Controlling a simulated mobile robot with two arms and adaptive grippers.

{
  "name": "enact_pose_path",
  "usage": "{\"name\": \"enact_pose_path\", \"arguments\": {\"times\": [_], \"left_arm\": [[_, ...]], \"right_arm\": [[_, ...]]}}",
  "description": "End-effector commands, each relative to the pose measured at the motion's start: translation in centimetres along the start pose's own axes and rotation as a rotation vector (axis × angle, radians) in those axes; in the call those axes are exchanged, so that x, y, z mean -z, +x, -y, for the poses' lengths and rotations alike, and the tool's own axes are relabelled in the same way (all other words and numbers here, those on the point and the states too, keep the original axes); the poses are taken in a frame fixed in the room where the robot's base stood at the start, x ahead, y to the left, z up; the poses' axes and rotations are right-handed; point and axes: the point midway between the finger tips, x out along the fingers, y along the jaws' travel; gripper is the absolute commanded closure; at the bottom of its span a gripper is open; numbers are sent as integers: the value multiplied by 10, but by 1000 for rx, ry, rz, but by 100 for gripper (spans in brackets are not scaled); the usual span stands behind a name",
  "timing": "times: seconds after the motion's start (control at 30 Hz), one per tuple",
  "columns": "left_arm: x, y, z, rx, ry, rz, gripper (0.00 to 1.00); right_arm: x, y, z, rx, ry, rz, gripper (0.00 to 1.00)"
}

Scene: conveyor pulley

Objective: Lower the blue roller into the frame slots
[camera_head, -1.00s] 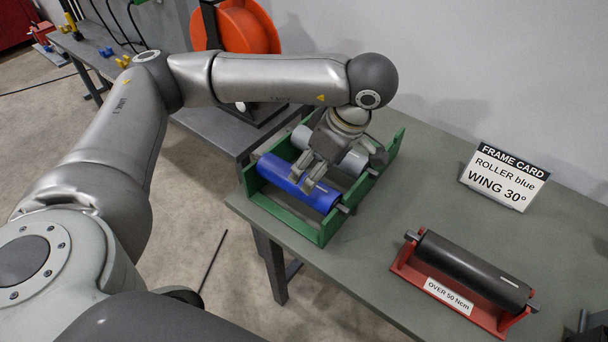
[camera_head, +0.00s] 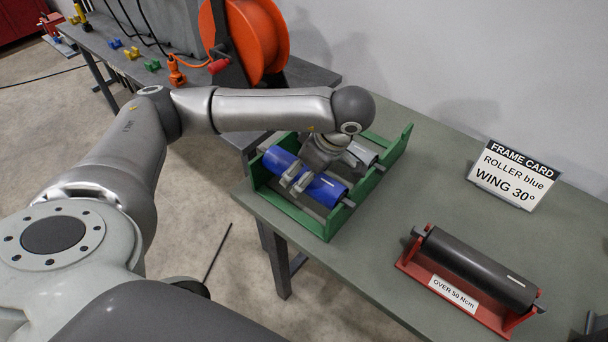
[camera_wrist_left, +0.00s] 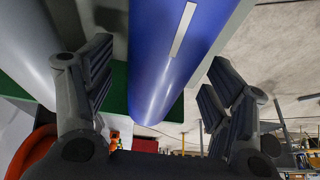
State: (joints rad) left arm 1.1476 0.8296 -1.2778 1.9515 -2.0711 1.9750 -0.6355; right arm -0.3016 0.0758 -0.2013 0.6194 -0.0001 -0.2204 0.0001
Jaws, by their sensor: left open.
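The blue roller (camera_head: 323,189) lies along the near side of the green frame (camera_head: 384,174), its right shaft end at the frame's end plate. I cannot tell whether it is fully down in the slots. My left gripper (camera_head: 297,178) is over the middle of the roller. In the left wrist view the open fingers (camera_wrist_left: 160,75) stand on either side of the blue roller (camera_wrist_left: 165,65), with a visible gap on both sides. A grey roller (camera_head: 362,153) lies parallel behind it, partly hidden by my wrist; it also shows in the wrist view (camera_wrist_left: 28,45).
A black roller (camera_head: 475,268) sits in a red stand labelled "OVER 50 Ncm". A frame card (camera_head: 514,175) reads "ROLLER blue, WING 30°". An orange reel (camera_head: 254,40) stands behind my arm. The bench between frame and red stand is clear.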

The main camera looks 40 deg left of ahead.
Motion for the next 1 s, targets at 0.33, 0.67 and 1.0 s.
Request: {"name": "enact_pose_path", "arguments": {"times": [0.33, 0.67, 1.0], "left_arm": [[0, 20, 0, -2, -1, 1, 23], [0, 19, 0, -2, 0, 1, 55], [0, 19, 0, -3, 0, 1, 99]], "right_arm": [[2, -4, -3, -4, -1, -2, 60], [1, -4, -6, -7, -1, -2, 60], [2, -4, -6, -7, -1, -2, 60]]}}
